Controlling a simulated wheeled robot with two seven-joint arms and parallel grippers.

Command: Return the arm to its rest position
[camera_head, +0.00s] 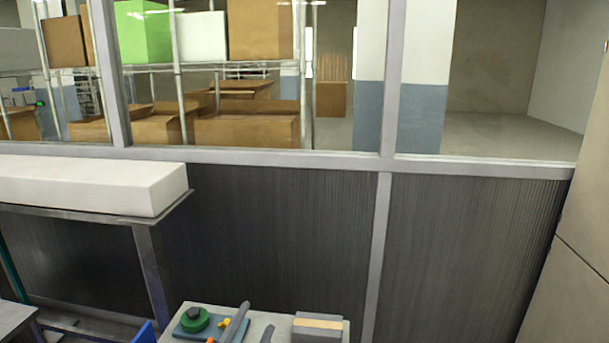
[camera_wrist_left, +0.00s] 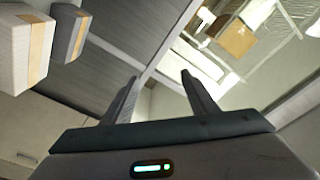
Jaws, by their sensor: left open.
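My left gripper (camera_head: 252,326) shows at the bottom of the head view as two dark grey fingers, apart, with nothing between them. In the left wrist view the fingers of my left gripper (camera_wrist_left: 161,88) are also spread and empty. In the head view they appear over a light grey table (camera_head: 277,317). A round green reel-like thing (camera_head: 195,317) on a blue-grey base is left of the fingers. A grey box with a tan band (camera_head: 318,328) is right of them. The rest of my left arm is hidden. My right gripper is not in view.
A white block (camera_head: 90,184) lies on a metal-legged stand at the left. Behind is a dark ribbed partition (camera_head: 270,240) with windows above. The left wrist view shows a white box (camera_wrist_left: 17,45) and a grey box (camera_wrist_left: 70,32), both tan-banded, at upper left.

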